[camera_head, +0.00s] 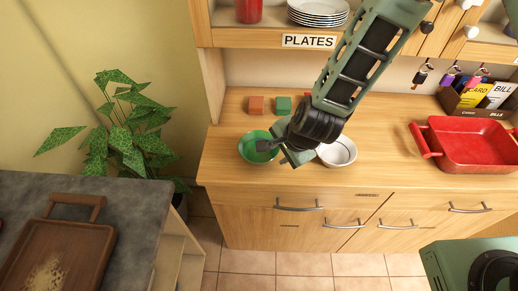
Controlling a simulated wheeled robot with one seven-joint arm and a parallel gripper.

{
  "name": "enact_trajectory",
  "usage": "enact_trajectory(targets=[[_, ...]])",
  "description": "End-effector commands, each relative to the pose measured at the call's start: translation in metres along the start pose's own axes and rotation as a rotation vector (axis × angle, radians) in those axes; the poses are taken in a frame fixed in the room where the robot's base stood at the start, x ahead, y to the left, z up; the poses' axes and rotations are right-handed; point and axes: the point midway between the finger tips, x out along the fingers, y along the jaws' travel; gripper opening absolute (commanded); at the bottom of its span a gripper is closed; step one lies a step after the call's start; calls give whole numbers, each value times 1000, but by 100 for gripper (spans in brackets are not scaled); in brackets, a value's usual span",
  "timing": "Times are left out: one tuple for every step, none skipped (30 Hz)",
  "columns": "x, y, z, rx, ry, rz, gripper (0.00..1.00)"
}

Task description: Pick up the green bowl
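The green bowl (247,154) is at the left end of the wooden counter, near its front edge. My gripper (277,156) reaches down from the upper right to the bowl's right side. One dark finger extends over the bowl's inside, and a grey-green part of the gripper lies to the right of the rim. The fingers look spread apart. The gripper hides the right part of the bowl, and whether it touches the rim is unclear.
A white bowl (340,152) is just right of my gripper. A red tray (470,145) and a box of bills (474,105) are farther right. A shelf with white plates (318,10) overhangs the counter.

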Motion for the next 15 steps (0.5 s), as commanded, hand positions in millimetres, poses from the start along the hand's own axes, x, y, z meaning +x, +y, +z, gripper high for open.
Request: enact_trajectory(targets=[[6, 0, 0, 1, -2, 3, 33], [10, 0, 0, 0, -2, 3, 33], [14, 0, 0, 0, -1, 3, 33], [17, 0, 0, 0, -1, 1, 33], [20, 0, 0, 0, -1, 1, 33], [23, 0, 0, 0, -1, 2, 33], [24, 0, 0, -1, -1, 1, 33], [26, 0, 0, -1, -1, 1, 33], [27, 0, 0, -1, -1, 0, 33], [28, 0, 0, -1, -1, 0, 33], [28, 0, 0, -1, -1, 0, 33], [30, 0, 0, -1, -1, 1, 33], [32, 0, 0, -1, -1, 1, 33], [33, -1, 0, -1, -1, 2, 33], [37, -1, 0, 0, -1, 3, 33]])
